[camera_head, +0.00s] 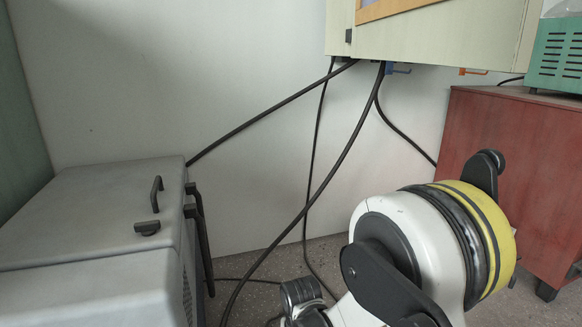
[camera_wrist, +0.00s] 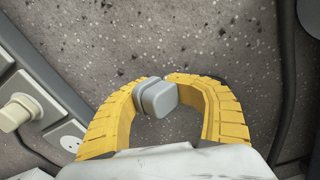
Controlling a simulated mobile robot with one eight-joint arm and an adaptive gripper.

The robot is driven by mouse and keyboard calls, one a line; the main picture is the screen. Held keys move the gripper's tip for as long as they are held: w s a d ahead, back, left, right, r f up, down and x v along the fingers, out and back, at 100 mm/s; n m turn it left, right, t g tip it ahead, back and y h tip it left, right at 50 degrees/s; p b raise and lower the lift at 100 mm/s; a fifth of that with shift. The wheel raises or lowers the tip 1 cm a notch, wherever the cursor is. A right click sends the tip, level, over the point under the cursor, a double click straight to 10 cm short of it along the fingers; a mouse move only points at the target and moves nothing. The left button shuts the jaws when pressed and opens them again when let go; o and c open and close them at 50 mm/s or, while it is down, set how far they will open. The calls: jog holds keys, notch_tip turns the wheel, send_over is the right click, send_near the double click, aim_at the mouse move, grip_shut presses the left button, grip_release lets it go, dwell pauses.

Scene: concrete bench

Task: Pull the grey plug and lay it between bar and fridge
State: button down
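In the wrist view the grey plug (camera_wrist: 158,97) sits between the two yellow fingertips of my gripper (camera_wrist: 156,90), which touch it from both sides. The plug is apart from the bar (camera_wrist: 40,88), with speckled floor behind it. The bar is a light grey socket strip at the left, with a cream plug (camera_wrist: 15,114) in it and an empty round socket (camera_wrist: 72,142) nearer me. In the head view a grey chest with black handles, likely the fridge (camera_head: 85,235), stands at the left. My gripper, the plug and the bar are hidden there.
Dark cables (camera_head: 318,190) hang from a pale cabinet (camera_head: 430,40) down to the floor. A red-brown cabinet (camera_head: 520,150) stands at the right with a green device (camera_head: 555,55) on top. A dark cable (camera_wrist: 287,85) runs along the right in the wrist view.

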jog(key=shift+f, duration=1.05)
jog(key=c, duration=1.2)
grip_release()
jog(key=shift+c, duration=0.2)
